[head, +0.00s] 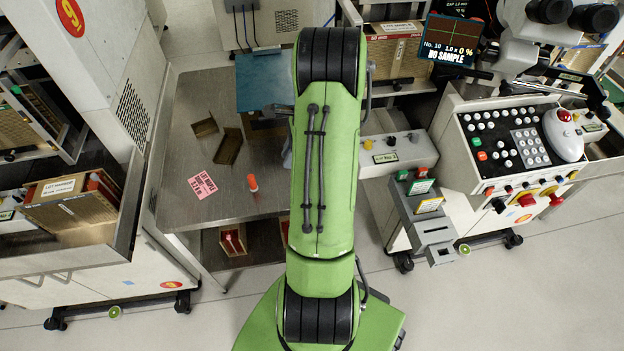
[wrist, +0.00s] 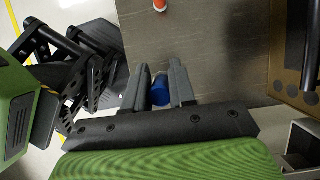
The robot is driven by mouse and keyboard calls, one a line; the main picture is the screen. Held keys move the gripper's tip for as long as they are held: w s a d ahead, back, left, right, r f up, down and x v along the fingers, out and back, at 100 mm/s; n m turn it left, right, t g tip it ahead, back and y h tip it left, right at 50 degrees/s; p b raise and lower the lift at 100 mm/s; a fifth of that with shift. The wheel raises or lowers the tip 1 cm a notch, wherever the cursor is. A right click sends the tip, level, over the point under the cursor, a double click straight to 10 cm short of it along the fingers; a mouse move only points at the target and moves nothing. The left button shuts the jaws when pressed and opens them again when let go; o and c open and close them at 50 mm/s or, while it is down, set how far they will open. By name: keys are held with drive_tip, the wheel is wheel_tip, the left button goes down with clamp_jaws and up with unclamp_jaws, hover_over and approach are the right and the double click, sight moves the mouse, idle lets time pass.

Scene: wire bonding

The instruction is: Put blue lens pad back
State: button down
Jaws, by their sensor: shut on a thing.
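In the wrist view, my gripper (wrist: 158,92) has its two grey fingers on either side of a small round blue thing, which I take to be the blue lens pad (wrist: 160,91). The gripper is shut on it, and only part of the pad shows between the fingers. The pad is over the grey metal table (wrist: 215,50); its height above the top is hard to tell. In the head view, my green arm hides the gripper and the pad.
A grey control box (head: 398,152) stands right of my arm.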

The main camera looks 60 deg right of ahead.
wheel_tip(320, 180, down, 10)
drive_tip(key=b, duration=0.3)
drive_tip(key=shift+a+r, duration=0.1)
drive_tip(key=shift+r, duration=0.05)
drive_tip(key=c, duration=0.9)
unclamp_jaws()
drive_tip(key=shift+c, duration=0.2)
